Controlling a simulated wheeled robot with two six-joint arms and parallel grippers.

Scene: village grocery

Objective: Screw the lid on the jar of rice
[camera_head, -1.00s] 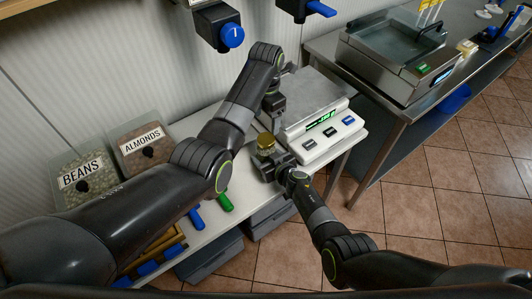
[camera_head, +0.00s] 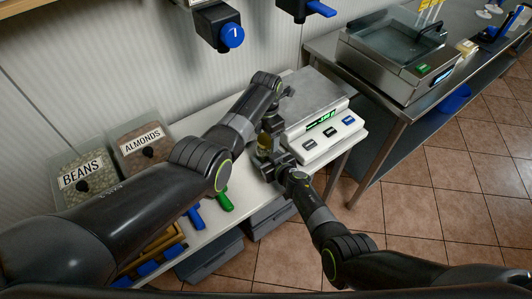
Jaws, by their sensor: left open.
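The jar stands on the white counter in front of the scale, with its gold-coloured lid (camera_head: 264,142) on top. Most of the jar's body and its contents are hidden by my grippers. My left gripper (camera_head: 266,133) is open, pointing down from above, with its fingers at the lid. I cannot tell whether they touch it. My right gripper (camera_head: 272,159) comes in from the front right, low at the jar's side. Its fingertips are too small and hidden to show whether they close on the jar.
A scale (camera_head: 312,120) stands right behind the jar. Bins of beans (camera_head: 88,180) and almonds (camera_head: 142,146) stand at the left. Green (camera_head: 224,200) and blue (camera_head: 196,217) handled items lie near the counter's front edge. Dispensers (camera_head: 218,27) hang above.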

